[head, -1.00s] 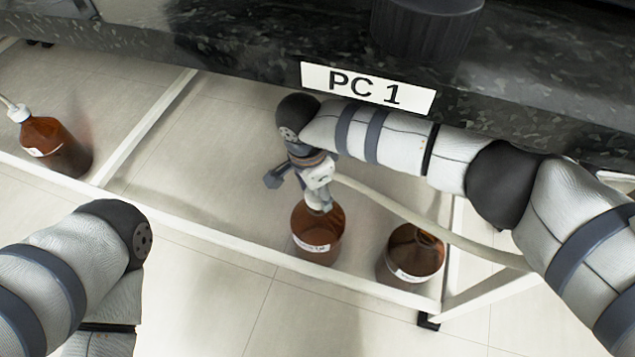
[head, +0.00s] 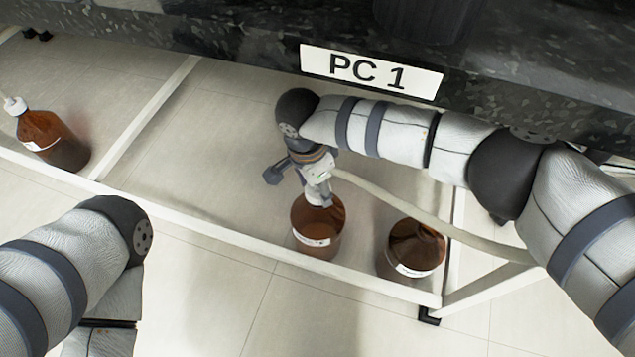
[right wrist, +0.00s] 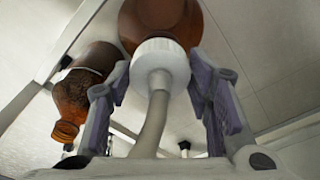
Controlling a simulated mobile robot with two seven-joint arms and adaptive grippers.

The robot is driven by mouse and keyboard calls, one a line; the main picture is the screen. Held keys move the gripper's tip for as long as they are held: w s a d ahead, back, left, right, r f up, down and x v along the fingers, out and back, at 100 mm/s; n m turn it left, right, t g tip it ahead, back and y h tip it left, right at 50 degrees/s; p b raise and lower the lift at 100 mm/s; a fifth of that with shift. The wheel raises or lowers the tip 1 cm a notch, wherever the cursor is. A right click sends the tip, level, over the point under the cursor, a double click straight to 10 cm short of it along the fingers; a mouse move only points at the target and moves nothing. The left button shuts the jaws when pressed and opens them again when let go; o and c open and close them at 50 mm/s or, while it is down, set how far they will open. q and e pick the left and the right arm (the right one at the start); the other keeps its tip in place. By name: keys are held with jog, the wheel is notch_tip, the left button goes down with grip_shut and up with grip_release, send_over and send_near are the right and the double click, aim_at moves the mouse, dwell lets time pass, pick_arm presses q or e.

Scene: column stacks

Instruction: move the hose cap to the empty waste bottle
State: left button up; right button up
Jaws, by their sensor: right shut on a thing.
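The white hose cap (right wrist: 160,58) sits at the neck of a brown bottle (right wrist: 152,18), with a pale hose (right wrist: 152,122) running from it; whether it is seated or just lifted I cannot tell. In the head view this bottle (head: 318,238) stands upright under the bench, below my right gripper (head: 318,188). My right gripper (right wrist: 160,75) is shut on the cap, a finger on each side. A second brown bottle with an open neck (head: 412,248) stands to the right; it also shows in the right wrist view (right wrist: 80,88). My left gripper is out of view.
The dark bench edge with the "PC 1" label (head: 370,72) hangs over my right arm. A white frame rail (head: 240,245) runs in front of the bottles. Another capped brown bottle (head: 52,140) stands far left. Floor between it and the gripped bottle is clear.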

jog(key=shift+f+b, duration=0.55)
jog(key=shift+f, duration=0.3)
dwell(0.6)
jog(key=o, duration=1.2)
jog(key=r, duration=0.7)
jog(key=shift+s+a+r, duration=0.2)
jog(key=shift+a+r, duration=0.05)
jog(key=shift+a, duration=0.15)
